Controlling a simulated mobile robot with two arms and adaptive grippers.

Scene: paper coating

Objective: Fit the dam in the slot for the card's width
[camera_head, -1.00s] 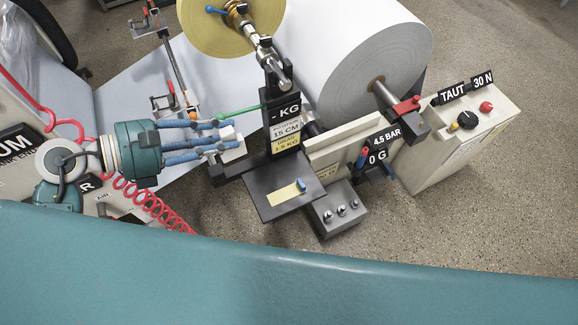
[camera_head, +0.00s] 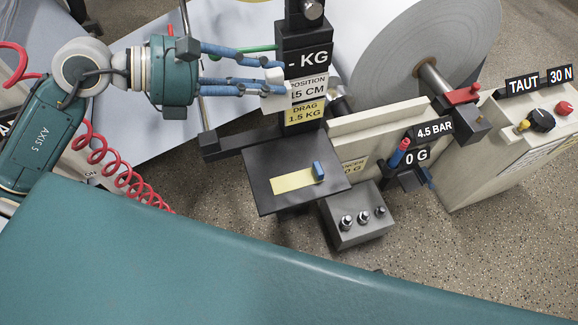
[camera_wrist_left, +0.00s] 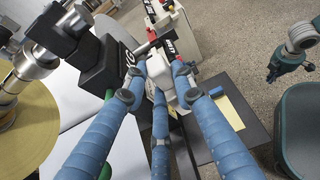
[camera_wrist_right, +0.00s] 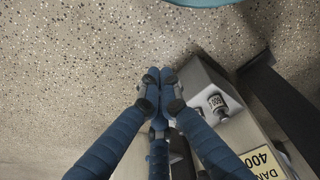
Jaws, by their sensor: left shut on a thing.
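My left gripper (camera_head: 272,88) is shut on a small white block (camera_head: 275,76), held close to the left side of the black post with the KG sign (camera_head: 308,58). The block also shows between the fingertips in the left wrist view (camera_wrist_left: 160,74). A yellow card (camera_head: 292,181) lies on a black plate (camera_head: 268,204), with a small blue block (camera_head: 319,170) at its right end. I cannot tell which piece is the dam, and no slot shows clearly. My right gripper (camera_wrist_right: 160,80) has its fingertips together, empty, above the floor beside a grey box.
The grey box with several knobs (camera_head: 353,225) stands right of the plate. A beige rail (camera_head: 385,120) and a big paper roll (camera_head: 425,45) lie behind. A tension control box (camera_head: 530,140) stands at the right. A red coiled hose (camera_head: 120,178) hangs below my left arm.

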